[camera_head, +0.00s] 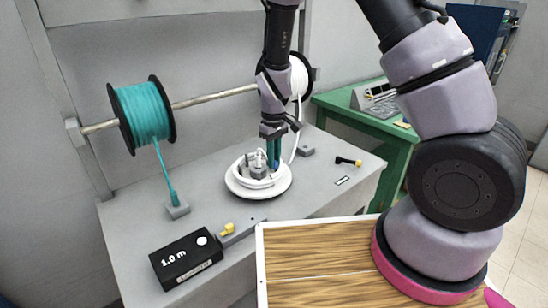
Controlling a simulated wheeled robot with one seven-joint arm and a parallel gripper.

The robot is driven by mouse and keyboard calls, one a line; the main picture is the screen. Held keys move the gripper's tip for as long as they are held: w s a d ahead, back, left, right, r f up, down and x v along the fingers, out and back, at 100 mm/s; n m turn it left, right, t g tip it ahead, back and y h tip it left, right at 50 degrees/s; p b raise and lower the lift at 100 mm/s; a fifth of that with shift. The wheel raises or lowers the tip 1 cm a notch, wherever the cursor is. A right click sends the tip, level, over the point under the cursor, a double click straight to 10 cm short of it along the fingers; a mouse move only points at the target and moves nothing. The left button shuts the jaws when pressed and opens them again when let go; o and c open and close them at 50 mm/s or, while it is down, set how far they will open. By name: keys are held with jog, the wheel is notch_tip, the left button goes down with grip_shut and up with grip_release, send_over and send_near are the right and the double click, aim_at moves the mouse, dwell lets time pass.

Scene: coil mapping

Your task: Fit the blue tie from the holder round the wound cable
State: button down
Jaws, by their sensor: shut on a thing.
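The wound cable (244,187) is white and lies coiled on a round white winder on the grey bench. Small grey posts (258,165) stand up in the middle of the coil. My gripper (271,148) points down over the right rear part of the coil, its fingers close together. A small blue piece, which looks like the blue tie (276,164), shows at the fingertips, right beside the posts. The fingers hide most of it, so I cannot tell whether it goes round the cable. I cannot make out the tie holder for certain.
A teal cable spool (147,112) and a white spool (300,78) hang on a rod (210,97) behind. A black box (186,260) marked "1.0 m" stands front left. A small black tool (347,161) lies at right. The bench's right front is mostly clear.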

jog(key=shift+f, duration=1.05)
jog(key=shift+f, duration=0.6)
dwell(0.5)
jog(key=c, duration=0.8)
grip_release()
jog(key=shift+o, duration=0.2)
